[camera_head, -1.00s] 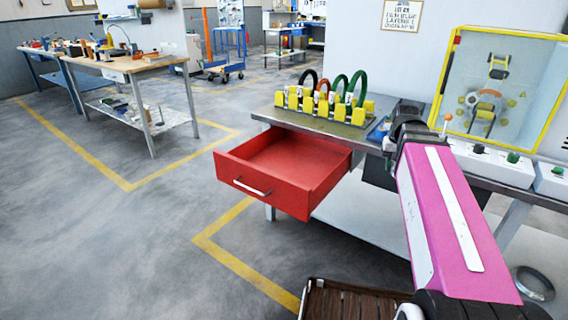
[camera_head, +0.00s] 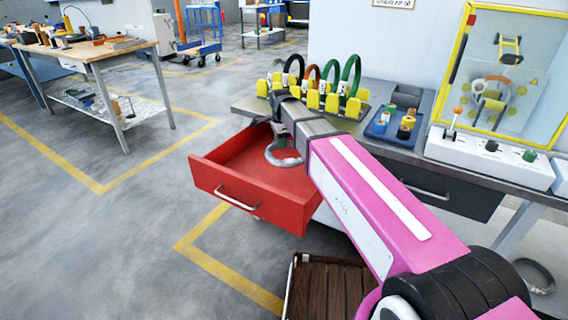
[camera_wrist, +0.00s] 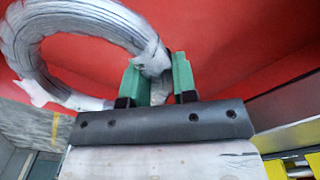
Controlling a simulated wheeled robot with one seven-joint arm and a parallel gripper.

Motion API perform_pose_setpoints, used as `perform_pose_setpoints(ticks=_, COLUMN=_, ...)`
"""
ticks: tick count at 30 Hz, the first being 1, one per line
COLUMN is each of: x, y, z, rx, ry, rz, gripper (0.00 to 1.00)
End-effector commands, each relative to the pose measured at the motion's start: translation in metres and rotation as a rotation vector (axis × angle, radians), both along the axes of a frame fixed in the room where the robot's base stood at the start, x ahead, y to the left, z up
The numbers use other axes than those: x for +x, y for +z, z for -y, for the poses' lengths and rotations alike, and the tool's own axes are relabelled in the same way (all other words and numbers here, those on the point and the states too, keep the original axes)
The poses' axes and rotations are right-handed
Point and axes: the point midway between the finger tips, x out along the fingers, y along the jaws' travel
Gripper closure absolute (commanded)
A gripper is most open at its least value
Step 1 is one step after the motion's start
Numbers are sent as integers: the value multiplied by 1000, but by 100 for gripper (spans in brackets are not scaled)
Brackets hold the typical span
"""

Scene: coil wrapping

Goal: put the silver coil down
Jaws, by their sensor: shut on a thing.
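The silver coil (camera_head: 284,152) hangs from my gripper over the open red drawer (camera_head: 229,174). In the wrist view the coil (camera_wrist: 84,12) is a thick ring of pale wire with whitish wrapped parts. My gripper (camera_wrist: 160,80) has green fingers shut on one side of the ring, which reaches out to the left. The drawer's red inside (camera_wrist: 225,40) fills the background there. I cannot tell whether the coil touches the drawer floor.
A yellow rack (camera_head: 325,100) with several coloured coils stands on the table behind the drawer. A blue tray (camera_head: 392,124) with small spools and a white control box (camera_head: 488,155) lie to the right. Another grey coil (camera_head: 536,276) is low at the right. The drawer looks otherwise empty.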

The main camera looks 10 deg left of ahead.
Motion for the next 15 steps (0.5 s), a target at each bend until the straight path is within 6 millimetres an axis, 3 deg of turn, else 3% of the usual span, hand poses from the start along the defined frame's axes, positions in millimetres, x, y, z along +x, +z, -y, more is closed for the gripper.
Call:
perform_pose_setpoints(ticks=3, x=-1, y=-4, z=-14, rx=-1, ry=-40, rz=-1, gripper=100)
perform_pose_setpoints(ticks=8, x=-2, y=-15, z=-17, rx=-1, ry=-56, rz=-2, gripper=100)
perform_pose_setpoints(ticks=15, x=-2, y=-51, z=-17, rx=-1, ry=-54, rz=-2, gripper=100)
